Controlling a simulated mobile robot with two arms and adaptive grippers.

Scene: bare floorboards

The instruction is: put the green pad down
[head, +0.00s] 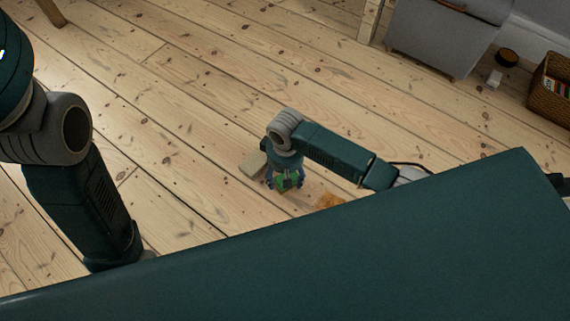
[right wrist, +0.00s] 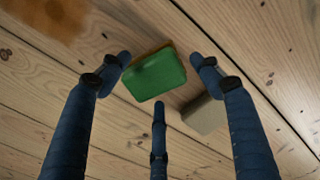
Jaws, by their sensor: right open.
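The green pad (right wrist: 156,76) lies between the spread fingertips of my right gripper (right wrist: 159,74) in the right wrist view. A thin yellowish-brown edge shows along its far side. The two side fingertips stand apart from it, with gaps visible; the third finger's tip is just below its near edge. The gripper is open. I cannot tell whether the pad rests flat on the floor. In the head view the pad (head: 282,187) shows partly under the right gripper (head: 287,180), low over the floorboards. My left arm hangs at the left; its gripper is hidden.
A beige block (head: 253,165) lies close beside the right gripper, also seen in the wrist view (right wrist: 204,114). An orange-brown piece (head: 329,200) lies on the other side. A grey cabinet (head: 436,38) and wicker basket (head: 550,90) stand far right.

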